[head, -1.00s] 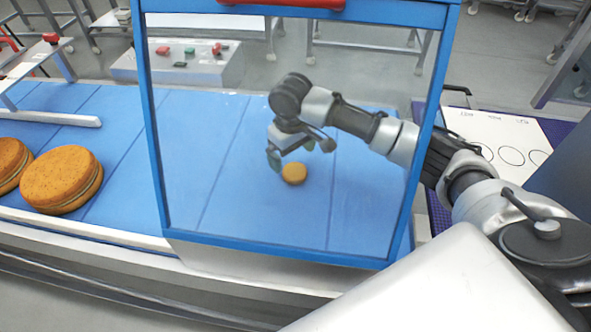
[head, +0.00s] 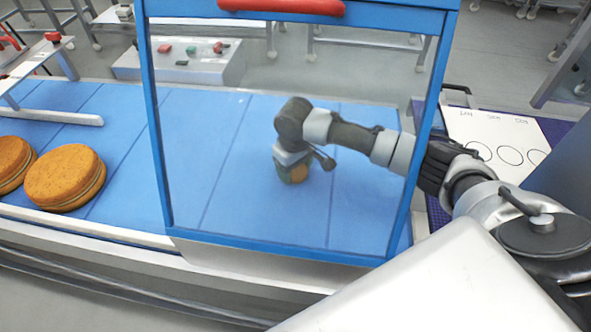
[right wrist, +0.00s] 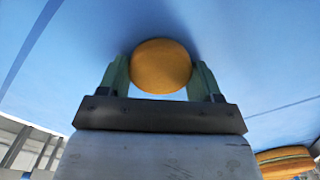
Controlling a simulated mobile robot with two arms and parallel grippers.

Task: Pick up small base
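In the right wrist view the small base (right wrist: 160,68) sits between the green fingers of my right gripper (right wrist: 160,78), one finger on each side. The fingers lie very close to its sides, and I cannot tell whether they press on it. My left gripper is not in view.
A blue-framed clear panel (head: 160,150) with a red handle (head: 282,6) stands in front of my right arm. Two large filled rounds (head: 65,178) (head: 14,163) lie on the belt at left. A control box (head: 190,62) stands behind. A sheet with circles (head: 495,135) lies at right.

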